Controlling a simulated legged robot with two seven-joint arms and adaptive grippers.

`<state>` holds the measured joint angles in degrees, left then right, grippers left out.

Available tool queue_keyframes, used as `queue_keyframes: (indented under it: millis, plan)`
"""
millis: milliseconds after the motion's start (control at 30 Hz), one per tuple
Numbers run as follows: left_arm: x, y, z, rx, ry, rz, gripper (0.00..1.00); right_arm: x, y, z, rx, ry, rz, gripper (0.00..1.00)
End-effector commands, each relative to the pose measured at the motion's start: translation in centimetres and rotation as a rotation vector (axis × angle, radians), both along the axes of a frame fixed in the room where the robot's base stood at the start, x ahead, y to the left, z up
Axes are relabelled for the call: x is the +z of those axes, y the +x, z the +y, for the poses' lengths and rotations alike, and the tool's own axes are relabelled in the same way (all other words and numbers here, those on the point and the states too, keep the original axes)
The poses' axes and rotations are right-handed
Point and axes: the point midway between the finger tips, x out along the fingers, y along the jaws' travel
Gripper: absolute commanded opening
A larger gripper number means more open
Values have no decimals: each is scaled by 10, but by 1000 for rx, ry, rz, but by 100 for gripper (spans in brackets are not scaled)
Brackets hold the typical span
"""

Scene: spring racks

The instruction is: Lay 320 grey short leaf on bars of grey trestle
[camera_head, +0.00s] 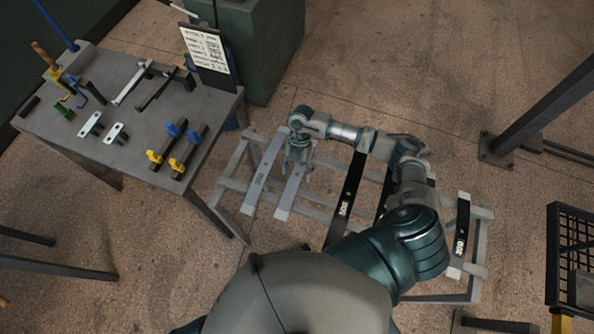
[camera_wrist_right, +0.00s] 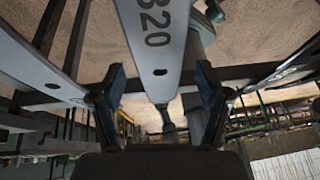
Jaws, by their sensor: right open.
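A grey short leaf marked 320 (camera_wrist_right: 158,40) lies between the spread fingers of my right gripper (camera_wrist_right: 160,95) in the wrist view. In the head view my right gripper (camera_head: 299,160) is over the upper part of this grey leaf (camera_head: 290,193), whose lower end is at the front bar of the grey trestle (camera_head: 233,187). The gripper is open, with gaps beside the leaf. Another grey leaf (camera_head: 262,172) lies across the trestle to its left. My left gripper is not in view.
A grey table (camera_head: 125,95) with clamps and tools stands at left. A green cabinet (camera_head: 262,50) stands behind, and a black crate (camera_head: 570,250) at right.

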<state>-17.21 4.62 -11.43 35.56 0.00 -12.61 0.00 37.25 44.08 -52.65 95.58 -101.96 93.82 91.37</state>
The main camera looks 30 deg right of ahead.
Motion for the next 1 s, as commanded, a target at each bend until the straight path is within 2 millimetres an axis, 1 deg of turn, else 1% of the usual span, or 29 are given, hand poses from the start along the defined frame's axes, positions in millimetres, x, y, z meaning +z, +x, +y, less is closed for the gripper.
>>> queue_keyframes:
  millis: [67,133,233,500,600,700,833,1000]
  plan:
    - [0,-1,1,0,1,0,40,0,0,0,0,-1,2,76]
    - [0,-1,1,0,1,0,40,4,2,-2,-1,-1,1,76]
    - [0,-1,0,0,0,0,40,16,7,-5,-1,-2,-3,76]
    - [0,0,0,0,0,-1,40,71,27,-20,-1,0,-3,76]
    - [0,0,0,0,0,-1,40,87,33,-25,-2,0,-2,76]
    - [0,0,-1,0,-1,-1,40,99,37,-29,-1,-1,-1,76]
    - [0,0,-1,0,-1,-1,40,107,40,-31,-1,1,0,76]
    - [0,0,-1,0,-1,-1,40,108,40,-31,0,2,1,76]
